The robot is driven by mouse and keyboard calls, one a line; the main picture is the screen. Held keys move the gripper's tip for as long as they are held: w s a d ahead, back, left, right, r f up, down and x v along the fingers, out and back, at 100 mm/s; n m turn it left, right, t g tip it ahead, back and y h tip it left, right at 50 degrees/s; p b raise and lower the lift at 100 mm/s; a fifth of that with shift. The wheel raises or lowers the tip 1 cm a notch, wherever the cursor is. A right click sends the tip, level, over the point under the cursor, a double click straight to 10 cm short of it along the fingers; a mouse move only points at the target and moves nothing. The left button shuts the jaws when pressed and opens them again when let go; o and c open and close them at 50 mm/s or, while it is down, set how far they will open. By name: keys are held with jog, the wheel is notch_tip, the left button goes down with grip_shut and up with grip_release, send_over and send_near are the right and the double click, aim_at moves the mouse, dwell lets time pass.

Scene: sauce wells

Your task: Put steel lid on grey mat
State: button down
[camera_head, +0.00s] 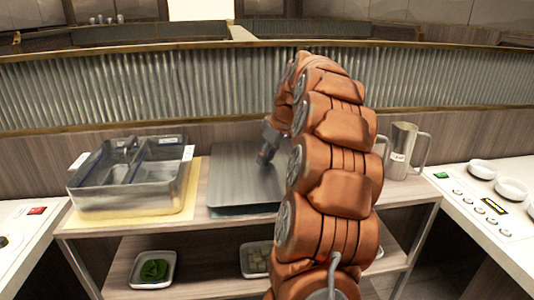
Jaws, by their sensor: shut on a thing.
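The steel lid (235,182) is a flat, brushed metal plate in the middle of the wooden shelf top. A darker grey strip, which looks like the grey mat (236,211), shows along its front edge. The lid lies over most of the mat and covers it. I cannot tell whether the lid touches the mat or hangs just above it. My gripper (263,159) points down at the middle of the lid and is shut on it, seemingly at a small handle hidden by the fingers. My orange arm hides the lid's right side.
A clear and steel divided container (130,200) stands on a yellow mat (190,200) at left. A steel jug (404,150) stands at right. Small trays (153,285) sit on the lower shelf.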

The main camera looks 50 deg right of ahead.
aim_at(267, 166)
jog(key=shift+f+b, duration=0.6)
jog(key=shift+f, duration=0.7)
jog(key=shift+f, duration=0.4)
jog(key=c, duration=0.7)
grip_release()
jog(key=shift+o, duration=0.4)
jog(key=shift+b, duration=0.3)
jog(key=o, duration=0.6)
jog(key=shift+r, duration=0.2)
jog(key=shift+r+p, duration=2.1)
jog(key=shift+r, duration=3.25)
